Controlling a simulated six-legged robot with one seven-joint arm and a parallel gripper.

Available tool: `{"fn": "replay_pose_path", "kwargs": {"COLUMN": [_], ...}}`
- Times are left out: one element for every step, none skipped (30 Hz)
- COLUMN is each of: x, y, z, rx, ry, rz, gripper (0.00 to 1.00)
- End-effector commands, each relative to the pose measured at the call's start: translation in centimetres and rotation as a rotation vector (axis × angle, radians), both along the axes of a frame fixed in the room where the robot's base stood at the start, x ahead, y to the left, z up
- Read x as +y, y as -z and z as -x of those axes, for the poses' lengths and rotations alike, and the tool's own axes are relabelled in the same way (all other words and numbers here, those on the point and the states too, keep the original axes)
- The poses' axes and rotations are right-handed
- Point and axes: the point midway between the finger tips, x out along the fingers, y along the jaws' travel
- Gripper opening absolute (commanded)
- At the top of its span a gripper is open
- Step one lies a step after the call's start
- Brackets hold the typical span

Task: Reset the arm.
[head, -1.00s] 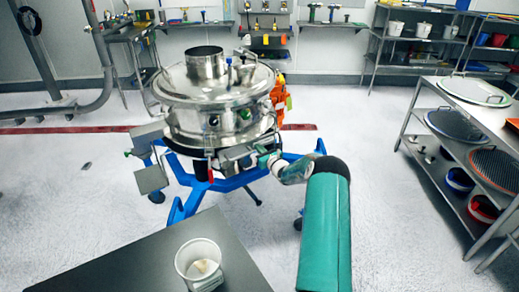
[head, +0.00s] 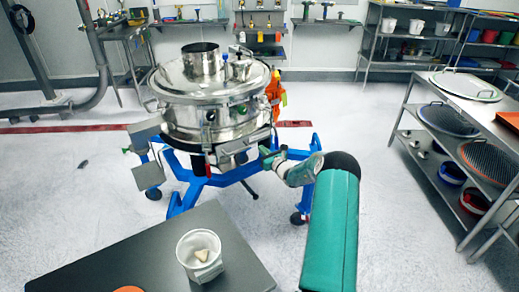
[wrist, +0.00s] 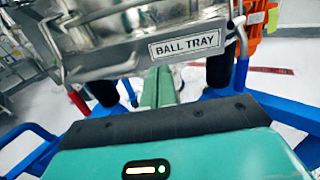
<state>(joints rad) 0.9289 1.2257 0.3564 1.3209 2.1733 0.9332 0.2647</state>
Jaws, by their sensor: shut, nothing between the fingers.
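My gripper (head: 267,154) is at the front right of the steel sifter (head: 205,105), close to its lower body. In the wrist view, the teal fingers (wrist: 158,88) are together and empty. They point at the space under the metal part labelled "BALL TRAY" (wrist: 185,47). I cannot tell whether the fingertips touch anything. My teal arm reaches forward from the lower right of the head view.
The sifter stands on a blue wheeled frame (head: 235,176). A dark table (head: 130,250) in front holds a white container (head: 200,257) with pale contents. A shelf rack (head: 455,110) with round screens stands at right. White floor lies between the sifter and the rack.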

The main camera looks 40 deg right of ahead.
Motion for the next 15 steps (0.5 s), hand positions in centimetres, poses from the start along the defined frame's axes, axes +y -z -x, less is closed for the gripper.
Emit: {"fn": "replay_pose_path", "kwargs": {"x": [-0.2,-0.2,-0.2,-0.2,-0.2,-0.2,-0.2,-0.1,-0.1,-0.1,-0.1,-0.1,-0.1,-0.1,0.0], "y": [0.0,0.0,0.1,0.1,0.2,0.1,0.1,0.1,0.1,0.1,0.1,0.1,0.1,0.1,0.1], "z": [0.9,1.3,2.1,2.6,3.2,4.0,4.5,5.1,5.7,6.2,6.5,7.0,7.2,7.4,7.7], "rx": [0.002,0.002,0.003,0.003,0.004,0.003,0.002,0.003,0.002,0.002,0.002,0.002,0.002,0.001,0.001], "ry": [0.002,0.002,0.001,0.001,0.001,0.001,0.001,0.001,0.002,0.001,0.001,0.001,0.001,0.001,0.001], "rz": [-0.002,-0.002,-0.001,-0.001,-0.002,-0.002,-0.001,-0.001,-0.001,-0.001,0.000,-0.001,-0.001,-0.001,-0.001], "gripper": [0.00,0.00,0.00,0.00,0.00,0.00,0.00,0.00,0.00,0.00,0.00,0.00,0.00,0.00,0.00]}}
